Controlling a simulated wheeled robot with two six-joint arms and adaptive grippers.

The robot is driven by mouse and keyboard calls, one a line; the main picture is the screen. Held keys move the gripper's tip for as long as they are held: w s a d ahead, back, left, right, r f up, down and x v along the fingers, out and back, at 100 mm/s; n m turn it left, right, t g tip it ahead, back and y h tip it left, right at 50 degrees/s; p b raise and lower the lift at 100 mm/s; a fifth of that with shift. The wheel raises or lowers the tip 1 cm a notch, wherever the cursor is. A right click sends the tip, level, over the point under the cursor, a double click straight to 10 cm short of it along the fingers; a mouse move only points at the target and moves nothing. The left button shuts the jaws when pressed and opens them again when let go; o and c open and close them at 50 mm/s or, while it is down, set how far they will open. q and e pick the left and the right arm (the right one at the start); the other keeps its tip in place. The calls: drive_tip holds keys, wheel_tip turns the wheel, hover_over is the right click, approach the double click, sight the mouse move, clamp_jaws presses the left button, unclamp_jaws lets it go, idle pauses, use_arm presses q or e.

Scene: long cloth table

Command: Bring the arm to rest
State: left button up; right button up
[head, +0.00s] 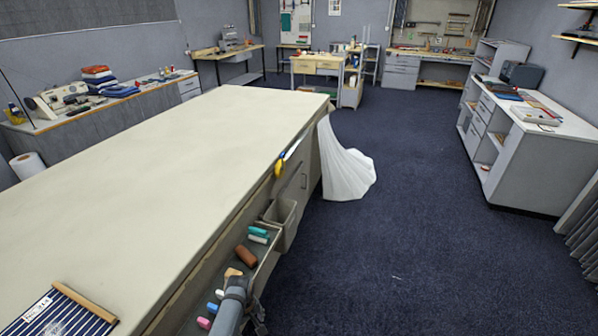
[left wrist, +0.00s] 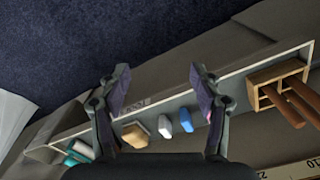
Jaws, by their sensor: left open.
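My left gripper (left wrist: 158,82) is open in the left wrist view, with its two fingers spread and nothing between them. It is over the narrow grey tray (left wrist: 235,85) on the side of the long cloth table (head: 150,170). In the head view, my left arm comes in at the bottom, beside the tray, and hides part of it; the fingers are hard to make out there. A tan block (left wrist: 134,132), a whitish block (left wrist: 165,126) and a blue block (left wrist: 186,120) lie in the tray. My right gripper is in neither view.
A grey bin (head: 283,222) and white cloth (head: 345,165) hang on the table side. Dark carpet (head: 430,250) is clear to the right.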

use_arm(q)
drive_tip(key=s+a+f+m+b, duration=0.1)
drive_tip(key=s+a+f+m, duration=0.25)
drive_tip(key=s+f, duration=0.75)
drive_tip(key=s+a+f+m+b, duration=0.2)
drive_tip(key=s+a+f, duration=0.2)
drive_tip(key=s+f, duration=0.7)
drive_tip(key=s+a+f+m, duration=0.1)
drive_tip(key=s+a+f, duration=0.1)
drive_tip(key=s, duration=0.5)
drive_tip(key=s+a+f+m+t, duration=0.1)
drive_tip(key=s+a+f+m, duration=0.1)
drive_tip(key=s, duration=0.6)
drive_tip(key=shift+s+a+f+y, duration=0.15)
drive_tip(key=shift+a+f+y, duration=0.05)
drive_tip(key=shift+a+y, duration=0.25)
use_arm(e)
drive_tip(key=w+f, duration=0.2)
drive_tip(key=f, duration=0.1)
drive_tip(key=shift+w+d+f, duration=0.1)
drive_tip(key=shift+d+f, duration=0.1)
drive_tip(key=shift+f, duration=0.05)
